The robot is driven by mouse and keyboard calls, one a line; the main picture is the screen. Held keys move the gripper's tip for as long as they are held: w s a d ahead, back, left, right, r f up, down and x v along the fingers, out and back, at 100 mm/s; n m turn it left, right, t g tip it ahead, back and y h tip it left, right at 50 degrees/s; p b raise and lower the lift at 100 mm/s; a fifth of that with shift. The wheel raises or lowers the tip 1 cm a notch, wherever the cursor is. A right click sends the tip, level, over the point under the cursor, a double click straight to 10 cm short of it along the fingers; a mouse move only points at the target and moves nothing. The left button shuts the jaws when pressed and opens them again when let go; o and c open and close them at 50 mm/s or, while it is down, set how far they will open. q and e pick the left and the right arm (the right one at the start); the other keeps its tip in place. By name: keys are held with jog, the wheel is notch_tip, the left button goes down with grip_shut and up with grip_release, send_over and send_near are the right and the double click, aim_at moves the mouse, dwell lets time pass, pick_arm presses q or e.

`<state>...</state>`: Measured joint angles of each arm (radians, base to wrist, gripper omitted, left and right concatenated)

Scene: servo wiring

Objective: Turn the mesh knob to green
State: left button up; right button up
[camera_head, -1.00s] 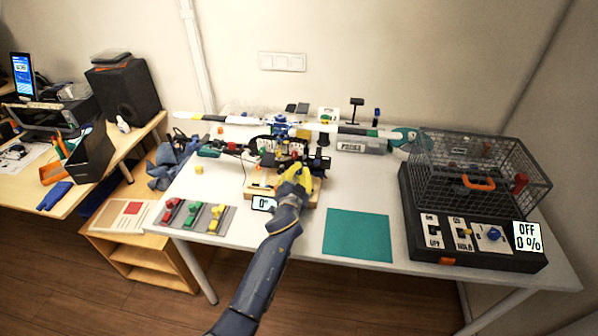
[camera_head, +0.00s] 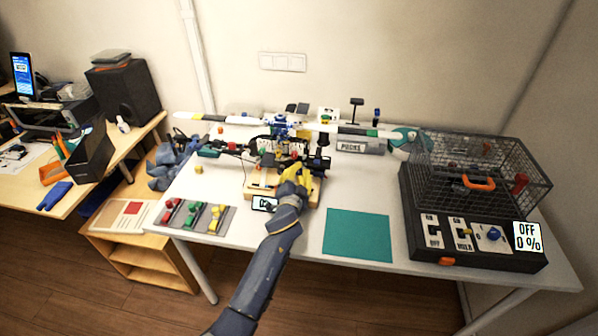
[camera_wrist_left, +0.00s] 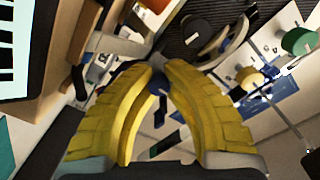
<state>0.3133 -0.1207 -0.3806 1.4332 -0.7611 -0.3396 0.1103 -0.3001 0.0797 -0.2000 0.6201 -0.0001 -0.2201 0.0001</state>
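My left gripper (camera_head: 296,172), with yellow fingers, is over the wooden servo stand (camera_head: 254,189) in the middle of the table. In the left wrist view its fingertips (camera_wrist_left: 158,68) come together around a small dark blue-grey piece (camera_wrist_left: 157,80), which looks like the mesh knob. The fingers hide most of it, and I cannot tell which colour it points to. A small display (camera_head: 264,203) sits at the front of the stand; its reading is too small to make out. My right gripper is not in view.
A long white rotor-like arm (camera_head: 350,131) spans above the stand. A black mesh cage (camera_head: 480,172) with a control panel reading OFF 0% stands at the right. Red, green and yellow clamps (camera_head: 194,214) lie front left. A bare teal mat (camera_head: 357,235) lies front right.

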pick_arm(q)
jog(key=o, duration=0.7)
jog(key=shift+s, duration=0.1)
jog(key=s+a, duration=0.2)
jog(key=s, duration=0.9)
jog(key=shift+s, duration=0.35)
